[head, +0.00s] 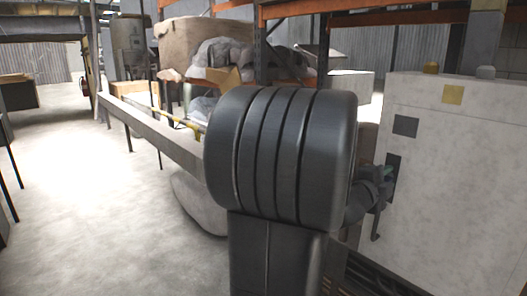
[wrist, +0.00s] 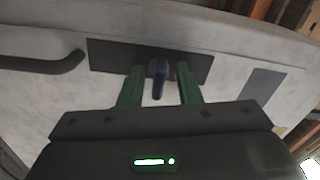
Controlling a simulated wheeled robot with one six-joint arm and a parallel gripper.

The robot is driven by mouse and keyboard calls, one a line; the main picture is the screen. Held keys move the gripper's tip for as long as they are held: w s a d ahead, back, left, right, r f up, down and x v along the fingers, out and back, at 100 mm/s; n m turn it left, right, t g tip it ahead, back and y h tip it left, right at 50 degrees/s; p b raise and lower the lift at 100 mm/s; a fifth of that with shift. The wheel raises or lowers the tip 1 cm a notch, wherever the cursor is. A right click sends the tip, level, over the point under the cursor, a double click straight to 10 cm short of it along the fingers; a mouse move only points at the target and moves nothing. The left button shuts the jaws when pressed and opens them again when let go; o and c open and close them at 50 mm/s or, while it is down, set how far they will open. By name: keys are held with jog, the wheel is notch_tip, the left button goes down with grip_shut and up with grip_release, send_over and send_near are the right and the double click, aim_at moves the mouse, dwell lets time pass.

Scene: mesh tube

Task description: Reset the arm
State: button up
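The knob sits on a dark plate (wrist: 105,57) on the pale cabinet face. In the head view, my arm hides much of the middle, and my gripper (head: 386,172) shows only small and partly, close to the cabinet (head: 455,165) at the right.
A black handle (wrist: 45,63) sticks out left of the plate in the wrist view. A grey square (head: 405,126) and a yellow square (head: 453,94) mark the cabinet. A long pale beam (head: 150,130) and racks stand behind my arm. Open floor (head: 80,190) lies at the left.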

jog(key=n+p, duration=0.4)
jog(key=shift+r+n, duration=0.2)
jog(key=shift+n, duration=0.1)
jog(key=n+p, duration=0.3)
jog(key=p, duration=0.1)
jog(key=n+p, duration=0.6)
jog(key=p, duration=0.2)
jog(key=shift+w+a, duration=0.1)
jog(key=shift+n+p, duration=0.5)
jog(key=shift+p, duration=0.65)
jog(key=shift+f+n, duration=0.15)
jog(key=shift+n, duration=0.15)
